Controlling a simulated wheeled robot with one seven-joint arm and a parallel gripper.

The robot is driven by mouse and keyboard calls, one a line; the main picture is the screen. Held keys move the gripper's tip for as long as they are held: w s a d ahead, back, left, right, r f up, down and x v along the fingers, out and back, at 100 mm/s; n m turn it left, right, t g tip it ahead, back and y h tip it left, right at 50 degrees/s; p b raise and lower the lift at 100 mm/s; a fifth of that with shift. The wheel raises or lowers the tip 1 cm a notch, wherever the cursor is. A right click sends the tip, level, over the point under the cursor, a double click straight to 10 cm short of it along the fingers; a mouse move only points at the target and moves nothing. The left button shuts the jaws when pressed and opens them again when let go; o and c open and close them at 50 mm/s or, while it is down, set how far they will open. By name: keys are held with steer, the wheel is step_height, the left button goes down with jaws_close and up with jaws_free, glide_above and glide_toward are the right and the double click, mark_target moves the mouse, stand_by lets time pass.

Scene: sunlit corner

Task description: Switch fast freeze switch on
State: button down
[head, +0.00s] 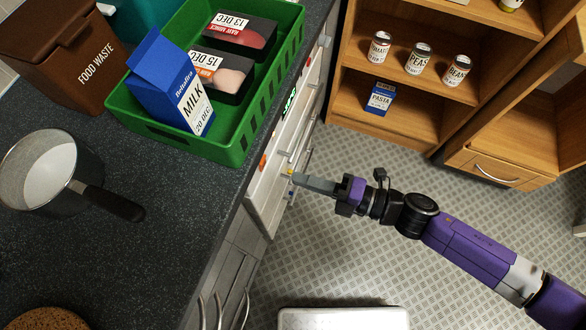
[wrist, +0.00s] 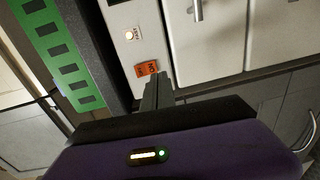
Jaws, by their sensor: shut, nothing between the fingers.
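The fast freeze switch appears to be the small orange rocker (wrist: 147,69) on the pale front panel in the wrist view. It carries dark lettering too small to read, and I cannot tell its position. A round lit lamp (wrist: 129,35) sits above it. My gripper (wrist: 158,78) is shut and empty, its fingertips just below and right of the rocker. I cannot tell whether they touch it. In the head view my gripper (head: 297,179) reaches left to the white appliance front. A small orange spot (head: 263,161) shows there under the worktop edge.
The dark worktop (head: 170,225) overhangs the front at left, with a green crate (head: 240,140) holding milk and food packs, and a saucepan (head: 50,170). Wooden shelves (head: 395,110) stand at the back right. A white-topped bin (head: 345,318) is low at the front. Tiled floor is clear between.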

steer(key=b+v, duration=0.1)
steer(key=v, duration=0.6)
steer(key=shift+s+d+f, duration=0.15)
steer(key=shift+d+f, duration=0.05)
steer(key=shift+f, duration=0.55)
steer(key=s+d+r+m+t+h, duration=0.3)
steer(key=s+r+m+h, duration=0.1)
steer(key=m, duration=0.6)
steer(key=s+d+r+m+t+h+p, duration=0.1)
steer(key=s+d+r+m+t+h, duration=0.2)
steer(key=s+m+h, duration=0.3)
steer(key=s+d+r+m+t+h, duration=0.3)
steer(key=s+r+m+h, duration=0.3)
steer(key=m, duration=1)
steer(key=s+d, duration=0.1)
steer(key=s, duration=0.2)
steer(key=shift+s+d, duration=0.25)
steer(key=shift+d, duration=0.05)
